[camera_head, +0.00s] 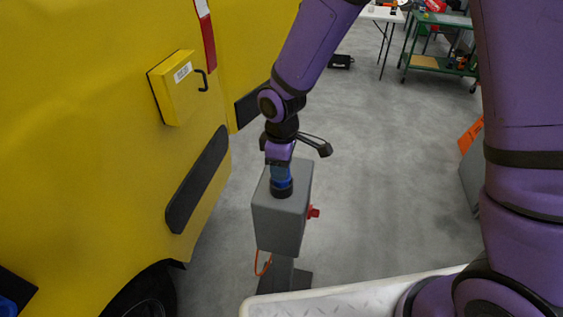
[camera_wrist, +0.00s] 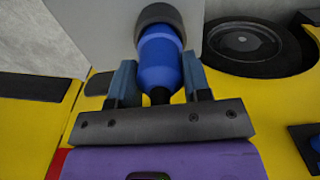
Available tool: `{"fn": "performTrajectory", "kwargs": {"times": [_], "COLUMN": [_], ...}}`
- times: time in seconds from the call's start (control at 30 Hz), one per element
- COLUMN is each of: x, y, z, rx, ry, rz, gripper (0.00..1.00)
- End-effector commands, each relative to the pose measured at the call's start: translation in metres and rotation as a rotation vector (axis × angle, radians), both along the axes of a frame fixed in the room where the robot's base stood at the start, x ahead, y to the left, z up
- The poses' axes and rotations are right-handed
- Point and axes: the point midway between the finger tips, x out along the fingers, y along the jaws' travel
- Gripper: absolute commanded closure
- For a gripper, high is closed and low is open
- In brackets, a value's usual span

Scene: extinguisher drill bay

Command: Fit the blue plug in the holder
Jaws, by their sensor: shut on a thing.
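The blue plug (camera_wrist: 160,62) is a rounded blue body with a black rear end, seen between my fingers in the wrist view. My gripper (camera_wrist: 158,75) is shut on it. The plug's far end meets a dark round holder (camera_wrist: 158,13) on the grey box. In the head view the plug (camera_head: 281,184) stands about upright under my gripper (camera_head: 281,171), at the dark holder (camera_head: 282,193) on top of the box. How deep the plug sits in the holder is hidden.
The grey box (camera_head: 279,222) stands on a post and has a red knob (camera_head: 314,212) on its right side. A yellow vehicle (camera_head: 80,130) with a yellow case (camera_head: 176,87) stands close on the left.

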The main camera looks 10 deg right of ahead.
Motion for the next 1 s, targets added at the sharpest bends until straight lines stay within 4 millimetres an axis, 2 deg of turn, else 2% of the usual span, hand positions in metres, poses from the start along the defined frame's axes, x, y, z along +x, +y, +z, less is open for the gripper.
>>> {"fn": "performTrajectory", "kwargs": {"times": [0.47,0.5,0.6,0.63,1.0], "x": [0.0001,0.0001,0.0001,0.0000,0.0004], "y": [0.0002,0.0002,0.0002,0.0001,0.0000], "z": [-0.0048,-0.0048,-0.0048,-0.0048,0.0006], "rx": [0.001,0.001,0.001,0.001,0.001], "ry": [-0.001,-0.001,0.000,0.000,-0.001], "rz": [0.001,0.001,0.001,0.001,0.000], "gripper": [0.84,0.53,0.31,0.26,0.26]}}
